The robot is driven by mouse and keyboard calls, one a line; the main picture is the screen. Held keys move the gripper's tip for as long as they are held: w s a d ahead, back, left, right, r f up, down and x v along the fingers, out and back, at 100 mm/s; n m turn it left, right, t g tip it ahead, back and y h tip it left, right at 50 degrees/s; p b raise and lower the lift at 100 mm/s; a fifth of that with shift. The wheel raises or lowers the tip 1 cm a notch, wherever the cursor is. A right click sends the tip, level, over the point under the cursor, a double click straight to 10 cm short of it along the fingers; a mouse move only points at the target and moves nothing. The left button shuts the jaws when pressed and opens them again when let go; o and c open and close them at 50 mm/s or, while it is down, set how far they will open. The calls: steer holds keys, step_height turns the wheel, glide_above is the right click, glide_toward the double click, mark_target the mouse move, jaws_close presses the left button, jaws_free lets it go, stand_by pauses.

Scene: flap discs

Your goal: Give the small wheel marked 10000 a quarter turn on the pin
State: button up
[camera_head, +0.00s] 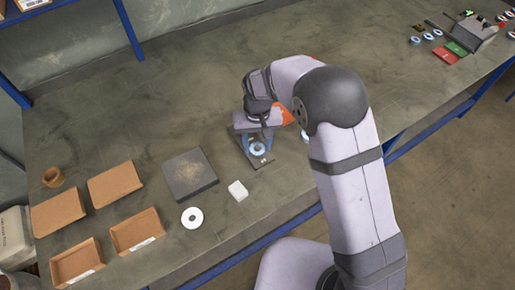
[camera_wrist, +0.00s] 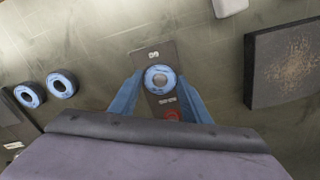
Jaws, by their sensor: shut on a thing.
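A small blue-rimmed wheel (camera_head: 258,151) with a pale middle sits at the pin on a dark narrow plate (camera_head: 263,162). The wheel also shows in the wrist view (camera_wrist: 160,70), with a grey round centre where the pin stands. Its marking is too small to read. My gripper (camera_head: 258,146) is over the plate. In the wrist view my gripper (camera_wrist: 160,80) has one blue finger on each side of the wheel, shut on its rim. The plate (camera_wrist: 154,53) carries a small white label at its far end, and another label and a red mark nearer the gripper.
A dark square block (camera_head: 190,174), a white small block (camera_head: 238,190) and a white disc (camera_head: 192,217) lie left of the plate. Cardboard trays (camera_head: 137,231) stand farther left. Two more blue-rimmed wheels (camera_wrist: 62,84) lie left in the wrist view. Bare bench surrounds the plate.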

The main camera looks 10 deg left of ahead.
steer(key=m+p, duration=0.1)
steer(key=m, duration=0.5)
steer(key=shift+m, duration=0.4)
steer(key=shift+m, duration=0.4)
steer(key=m, duration=0.6)
steer(key=shift+s+d+f+p, duration=0.1)
steer(key=shift+f+p, duration=0.05)
steer(key=shift+p, duration=0.25)
steer(key=o, duration=1)
steer(key=shift+o, duration=0.2)
step_height(320, 180, up, 7)
steer(key=p, duration=0.5)
